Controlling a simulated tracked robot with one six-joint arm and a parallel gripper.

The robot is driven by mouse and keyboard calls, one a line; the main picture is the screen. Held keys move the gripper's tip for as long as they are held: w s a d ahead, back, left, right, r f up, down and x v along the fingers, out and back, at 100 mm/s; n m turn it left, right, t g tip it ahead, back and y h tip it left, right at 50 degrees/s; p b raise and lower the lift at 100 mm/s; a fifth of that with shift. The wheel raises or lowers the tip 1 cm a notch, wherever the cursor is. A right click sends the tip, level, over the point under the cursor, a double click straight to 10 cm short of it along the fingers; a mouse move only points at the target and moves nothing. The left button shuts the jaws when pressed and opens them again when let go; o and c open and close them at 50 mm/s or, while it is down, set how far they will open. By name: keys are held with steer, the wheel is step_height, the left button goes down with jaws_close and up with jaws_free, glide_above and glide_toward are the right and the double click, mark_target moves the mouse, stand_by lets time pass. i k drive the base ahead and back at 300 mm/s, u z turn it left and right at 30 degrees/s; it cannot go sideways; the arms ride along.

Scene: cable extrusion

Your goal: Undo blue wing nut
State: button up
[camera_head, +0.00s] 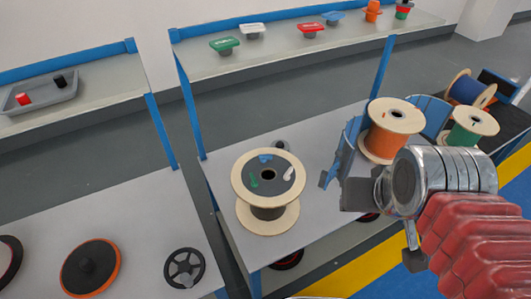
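The blue wing nut (265,158) is small and sits on the dark top face of a wooden-flanged spool (245,190), near its back edge. A green wing nut (253,181) and a white wing nut (288,174) sit on the same face, around a central hole. The spool stands upright on the grey table. My gripper (340,180) is to the right of this spool, apart from the blue wing nut. My chrome wrist and red sleeve reach in from the right. The dark fingers blend into blue parts behind them, so their opening is unclear.
A raised shelf (270,60) at the back carries coloured knobs. A black handwheel (184,268) lies at front left. The table left of the spool is mostly clear.

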mark_target(263, 158)
steer(key=z, duration=0.05)
steer(key=k, duration=1.05)
steer(key=u, duration=0.4)
steer(key=i, duration=1)
steer(key=u, duration=0.05)
